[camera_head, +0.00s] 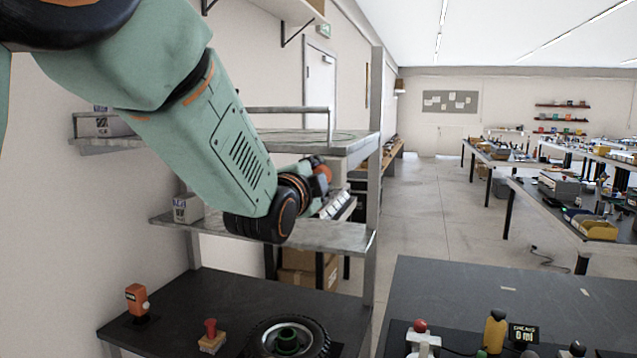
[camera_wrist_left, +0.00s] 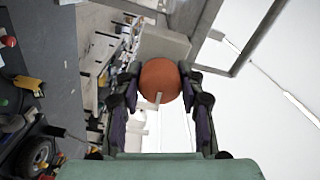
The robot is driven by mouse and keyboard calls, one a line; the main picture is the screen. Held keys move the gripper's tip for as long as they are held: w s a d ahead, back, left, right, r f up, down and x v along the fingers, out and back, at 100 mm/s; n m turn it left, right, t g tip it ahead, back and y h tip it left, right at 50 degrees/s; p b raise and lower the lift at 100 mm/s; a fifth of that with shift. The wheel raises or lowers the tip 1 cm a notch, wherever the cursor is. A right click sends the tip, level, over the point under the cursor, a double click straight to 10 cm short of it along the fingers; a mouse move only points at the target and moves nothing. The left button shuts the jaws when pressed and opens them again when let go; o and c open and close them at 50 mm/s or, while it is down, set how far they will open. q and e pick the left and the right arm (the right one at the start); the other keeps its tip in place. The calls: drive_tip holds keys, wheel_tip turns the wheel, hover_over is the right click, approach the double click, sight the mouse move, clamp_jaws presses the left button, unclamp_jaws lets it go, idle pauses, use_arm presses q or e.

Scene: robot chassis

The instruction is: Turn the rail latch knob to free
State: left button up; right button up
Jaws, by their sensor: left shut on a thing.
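The round orange-red knob (camera_wrist_left: 160,78) fills the middle of the left wrist view, with a pale narrow bar at its lower edge. My left gripper (camera_wrist_left: 161,88) has one dark finger on each side of the knob and is shut on it. In the head view my left arm reaches in from the upper left toward the shelf rack (camera_head: 372,200). The latch's setting cannot be read. My right gripper is not in view.
Below the arm, a dark bench (camera_head: 240,300) bears an orange device (camera_head: 137,300), a red-knobbed block (camera_head: 211,338) and a wheel (camera_head: 262,340). Another dark table (camera_head: 500,280) stands at the front right. The aisle floor (camera_head: 430,200) beyond is clear.

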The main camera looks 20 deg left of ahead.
use_arm(q)
drive_tip(key=shift+m, duration=0.6)
drive_tip(key=o, duration=1.2)
drive_tip(key=shift+s, duration=0.15)
drive_tip(key=s, duration=0.7)
drive_tip(key=shift+s+a, duration=0.1)
drive_tip(key=shift+s, duration=0.05)
